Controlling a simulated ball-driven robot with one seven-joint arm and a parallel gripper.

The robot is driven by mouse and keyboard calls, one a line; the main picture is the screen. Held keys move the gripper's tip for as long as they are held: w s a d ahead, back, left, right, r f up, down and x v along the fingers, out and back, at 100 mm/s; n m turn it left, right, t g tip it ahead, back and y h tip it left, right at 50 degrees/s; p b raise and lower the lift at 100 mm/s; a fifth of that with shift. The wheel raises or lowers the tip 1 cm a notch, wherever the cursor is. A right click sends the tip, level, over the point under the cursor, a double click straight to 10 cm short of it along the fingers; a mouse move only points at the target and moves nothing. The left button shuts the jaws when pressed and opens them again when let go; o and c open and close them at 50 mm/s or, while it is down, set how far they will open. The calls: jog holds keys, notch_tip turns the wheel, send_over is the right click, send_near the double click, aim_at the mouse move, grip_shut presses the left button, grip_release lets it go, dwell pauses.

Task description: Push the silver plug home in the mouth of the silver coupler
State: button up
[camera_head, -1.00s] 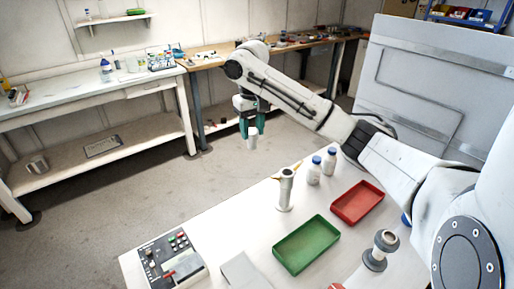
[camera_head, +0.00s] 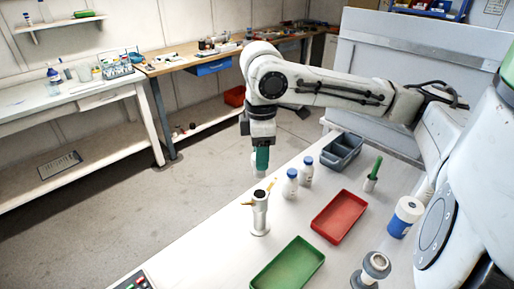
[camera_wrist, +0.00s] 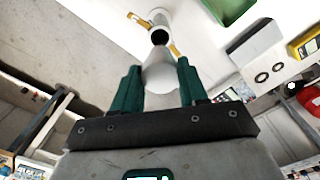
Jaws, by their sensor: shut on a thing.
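The silver coupler (camera_head: 260,215) stands upright on the white bench, with yellow levers at its top. In the wrist view the coupler (camera_wrist: 160,17) is at the top, its dark round mouth facing me and empty. My gripper (camera_head: 260,163) is shut on the silver plug (camera_wrist: 159,73), a pale, tapering piece between the green fingers. In the head view the plug (camera_head: 257,172) is mostly hidden by the fingers. Its lower end appears above and apart from the coupler. In the wrist view the plug's far end appears just below the mouth.
Two blue-capped bottles (camera_head: 291,184) stand close right of the coupler. Open floor lies to the left.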

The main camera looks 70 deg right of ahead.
jog(key=shift+f, duration=0.1)
jog(key=shift+f+b, duration=2)
jog(key=shift+f, duration=0.85)
jog(key=shift+f+b, duration=1.25)
jog(key=shift+f, duration=1)
jog(key=o, duration=1.1)
jog(key=shift+o, duration=0.2)
notch_tip(320, 180, up, 11)
jog(key=shift+f+p, duration=0.1)
jog(key=shift+p, duration=0.3)
